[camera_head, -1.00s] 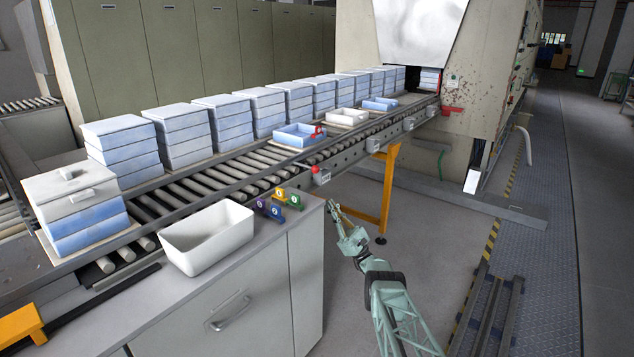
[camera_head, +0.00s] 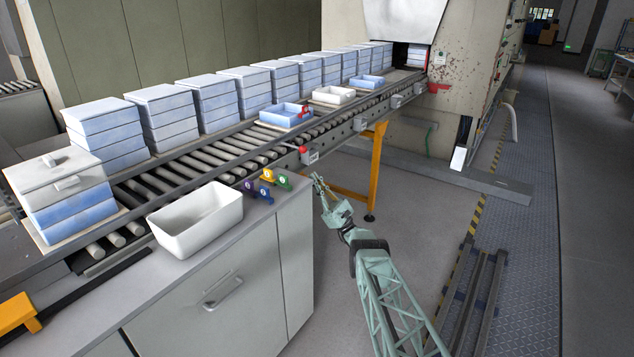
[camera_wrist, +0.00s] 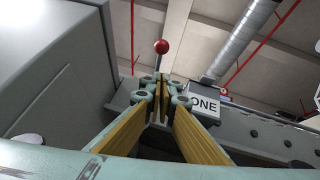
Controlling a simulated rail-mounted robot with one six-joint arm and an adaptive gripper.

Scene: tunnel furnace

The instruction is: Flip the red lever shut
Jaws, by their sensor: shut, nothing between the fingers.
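The red lever shows as a red ball knob (camera_head: 303,149) above a small grey box on the conveyor's near side rail. In the wrist view the red ball (camera_wrist: 161,46) stands up on a thin stem just beyond the fingertips. My gripper (camera_head: 316,178) is shut and empty, below and slightly right of the lever in the head view. In the wrist view its yellow-padded fingers (camera_wrist: 161,88) meet, pointing toward the lever, and hide the base of the stem. A gap shows between fingertips and ball; I cannot tell whether they touch the stem.
A grey cabinet (camera_head: 227,285) stands left of my gripper, with a white bin (camera_head: 196,219) and small coloured numbered markers on top. A yellow conveyor leg (camera_head: 375,170) stands to the right. Open floor lies right.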

